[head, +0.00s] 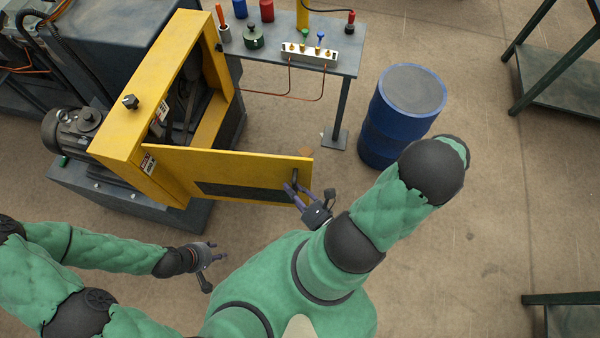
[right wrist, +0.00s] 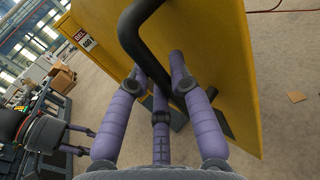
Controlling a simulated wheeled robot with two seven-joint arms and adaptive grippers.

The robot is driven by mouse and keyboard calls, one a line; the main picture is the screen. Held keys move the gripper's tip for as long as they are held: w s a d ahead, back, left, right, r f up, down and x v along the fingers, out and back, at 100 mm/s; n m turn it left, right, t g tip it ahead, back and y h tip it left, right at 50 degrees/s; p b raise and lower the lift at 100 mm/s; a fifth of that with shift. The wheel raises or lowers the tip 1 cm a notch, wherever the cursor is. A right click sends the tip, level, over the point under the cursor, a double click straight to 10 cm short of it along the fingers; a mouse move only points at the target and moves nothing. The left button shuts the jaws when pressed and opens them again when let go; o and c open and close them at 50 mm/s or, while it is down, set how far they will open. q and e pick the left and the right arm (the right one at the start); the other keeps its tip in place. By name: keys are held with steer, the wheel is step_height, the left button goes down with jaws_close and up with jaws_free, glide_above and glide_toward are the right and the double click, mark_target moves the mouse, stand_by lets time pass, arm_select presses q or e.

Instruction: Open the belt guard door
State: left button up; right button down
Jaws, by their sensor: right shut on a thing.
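The yellow belt guard door (head: 225,170) stands swung out from the yellow guard frame (head: 150,115), with the inside of the housing showing. A black bar handle (head: 295,177) is on the door near its free edge. My right gripper (head: 297,191) is at this handle. In the right wrist view its purple fingers (right wrist: 165,85) are closed around the black handle (right wrist: 145,45), close to the yellow door face (right wrist: 210,60). My left gripper (head: 209,254) is in front of the machine, apart from the door, with its fingers spread and nothing between them.
A blue drum (head: 402,115) stands right of the door, behind my right arm. A small table (head: 345,60) with tools and a valve block is at the back. A green-framed rack (head: 560,75) is at the far right. Floor between door and drum is mostly clear.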

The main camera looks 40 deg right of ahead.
steer(key=shift+s+a, duration=0.45)
steer(key=shift+a, duration=0.2)
steer(key=c, duration=1.3)
jaws_free()
steer(key=shift+o, duration=0.2)
steer(key=shift+s+d, duration=0.1)
steer(key=shift+s, duration=0.05)
steer(key=s, duration=0.7)
steer(key=shift+d, duration=0.15)
steer(key=shift+s, duration=0.1)
